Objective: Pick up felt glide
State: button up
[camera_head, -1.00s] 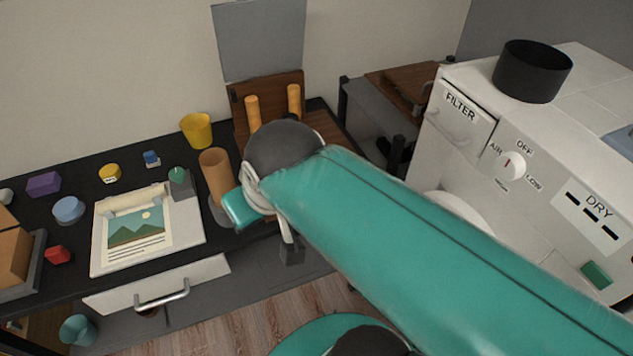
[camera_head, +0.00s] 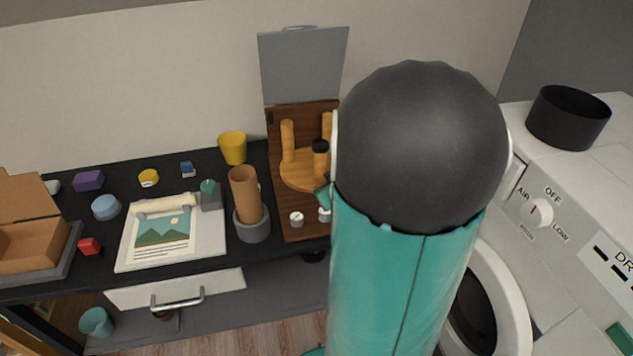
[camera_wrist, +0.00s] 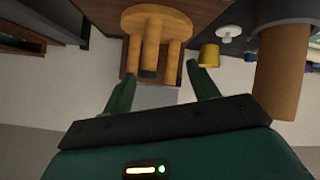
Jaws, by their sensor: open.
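Two small white round pieces with short stems, which look like felt glides, sit on the brown board; the left one (camera_head: 296,218) is clear and the other (camera_head: 324,215) is partly hidden by my arm. One white piece (camera_wrist: 228,33) shows in the wrist view, beyond my right finger. An upturned orange wooden stool (camera_head: 300,178) stands behind them, legs up. One leg has a black tip (camera_head: 320,146); I cannot tell whether this is a glide. My gripper (camera_wrist: 160,72) is open and empty, its green fingers apart, with stool legs beyond the gap.
A cardboard tube (camera_head: 246,195) in a grey holder stands left of the board. A yellow cup (camera_head: 232,148) is behind it. A picture sheet (camera_head: 172,240) and small coloured items lie left on the black desk. A white machine (camera_head: 565,215) stands right.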

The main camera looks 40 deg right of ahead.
jog(key=s+d+f+m+t, duration=0.1)
jog(key=s+d+f+t, duration=0.15)
jog(key=s+f, duration=0.4)
jog(key=s+d+f+m+t, duration=0.1)
jog(key=s+d+f+t, duration=0.15)
jog(key=s+f, duration=0.4)
jog(key=shift+y, duration=0.3)
jog(key=x, duration=0.8)
jog(key=r+x, duration=0.1)
jog(key=x, duration=0.3)
jog(key=shift+w+f, duration=0.1)
jog(key=shift+w, duration=0.35)
jog(key=c, duration=1)
